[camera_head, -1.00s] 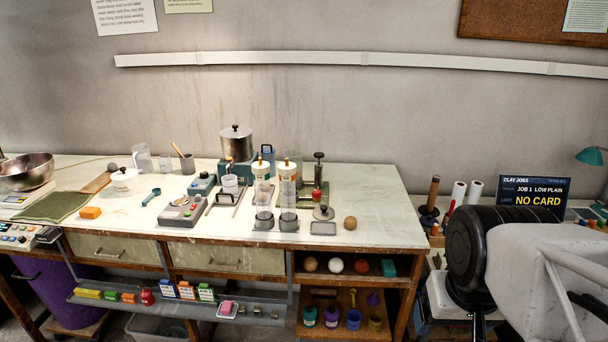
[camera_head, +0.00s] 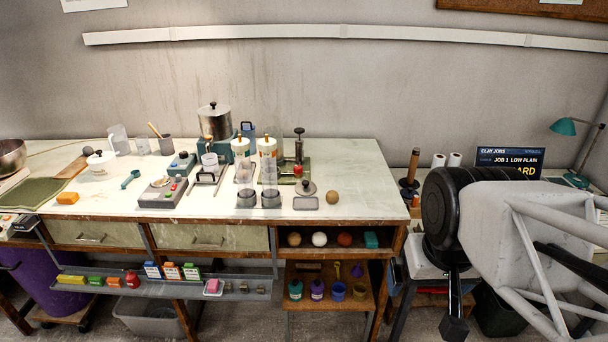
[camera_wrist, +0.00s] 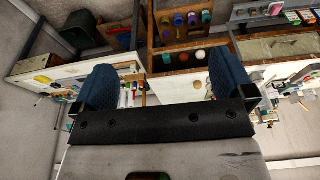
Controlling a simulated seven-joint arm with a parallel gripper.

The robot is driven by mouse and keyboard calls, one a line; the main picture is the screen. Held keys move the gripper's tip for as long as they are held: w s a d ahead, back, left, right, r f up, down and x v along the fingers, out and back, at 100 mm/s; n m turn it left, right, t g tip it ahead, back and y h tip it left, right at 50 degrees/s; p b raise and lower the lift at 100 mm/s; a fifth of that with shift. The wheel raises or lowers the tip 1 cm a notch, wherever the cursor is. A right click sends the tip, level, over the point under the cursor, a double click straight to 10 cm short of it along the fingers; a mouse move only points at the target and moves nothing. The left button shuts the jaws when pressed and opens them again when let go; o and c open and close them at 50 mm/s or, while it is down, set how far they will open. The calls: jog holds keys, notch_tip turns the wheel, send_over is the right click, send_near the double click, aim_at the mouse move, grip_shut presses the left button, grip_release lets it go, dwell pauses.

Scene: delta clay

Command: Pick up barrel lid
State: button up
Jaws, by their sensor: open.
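A round grey metal lid with a dark knob (camera_head: 306,189), which looks like the barrel lid, lies near the front right of the bench top. I cannot make out the lid in the wrist view.
Two clear cylinders with grey bases (camera_head: 258,200) stand left of the lid. The bench top's right end (camera_head: 360,170) is clear.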

jog(key=w+a+r, duration=0.1)
jog(key=w+r, duration=0.1)
jog(key=w, duration=0.6)
jog(key=w+a+r, duration=0.2)
jog(key=w, duration=0.6)
jog(key=n+g, duration=0.2)
jog(key=n, duration=0.1)
send_over(305, 181)
notch_tip(305, 181, down, 17)
jog(key=shift+s+f, duration=0.1)
jog(key=shift+f, duration=0.05)
jog(key=shift+w+a+f+g, duration=0.15)
jog(key=shift+w+f+g, duration=0.05)
jog(key=shift+g, duration=0.1)
jog(key=shift+f, duration=0.1)
jog(key=shift+f, duration=1.2)
jog(key=shift+f, duration=0.1)
